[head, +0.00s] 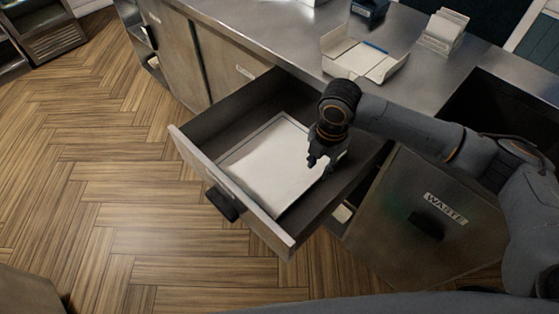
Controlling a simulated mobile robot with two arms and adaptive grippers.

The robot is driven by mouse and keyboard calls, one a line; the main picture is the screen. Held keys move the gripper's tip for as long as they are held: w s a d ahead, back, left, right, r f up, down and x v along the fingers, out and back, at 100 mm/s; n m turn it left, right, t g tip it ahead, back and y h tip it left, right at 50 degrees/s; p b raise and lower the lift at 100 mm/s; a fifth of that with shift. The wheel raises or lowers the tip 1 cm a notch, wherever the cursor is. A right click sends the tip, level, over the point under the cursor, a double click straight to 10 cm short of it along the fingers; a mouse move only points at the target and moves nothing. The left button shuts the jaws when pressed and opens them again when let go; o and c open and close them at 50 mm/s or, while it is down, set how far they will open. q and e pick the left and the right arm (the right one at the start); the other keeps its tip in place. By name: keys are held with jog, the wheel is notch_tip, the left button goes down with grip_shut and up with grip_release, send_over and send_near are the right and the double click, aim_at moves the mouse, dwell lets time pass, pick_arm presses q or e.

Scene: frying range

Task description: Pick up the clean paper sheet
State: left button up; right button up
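White paper (262,170) lies flat inside an open drawer (190,148); the top sheet looks clean, and I cannot tell how many sheets there are. My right gripper (316,164) points down over the right part of the paper, inside the drawer's outline. Its fingers look a little apart, with nothing visible between them. I cannot tell whether the fingertips touch the paper. The arm and gripper hide part of the paper's right edge. My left gripper is not in view.
A metal counter (300,50) runs behind the drawer, holding an open white box (350,58) with a blue item and a rack of white cards (444,30). A compartment labelled WASTE (420,225) stands right of the drawer. The wooden floor at left is clear.

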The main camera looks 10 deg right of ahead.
aim_at(315, 180)
jog(key=f, duration=0.4)
jog(key=shift+s+a+f+p, duration=0.15)
jog(key=shift+s+a+p, duration=0.15)
jog(key=shift+s+p, duration=0.1)
jog(key=shift+w+f, duration=0.1)
jog(key=shift+f, duration=0.4)
grip_shut()
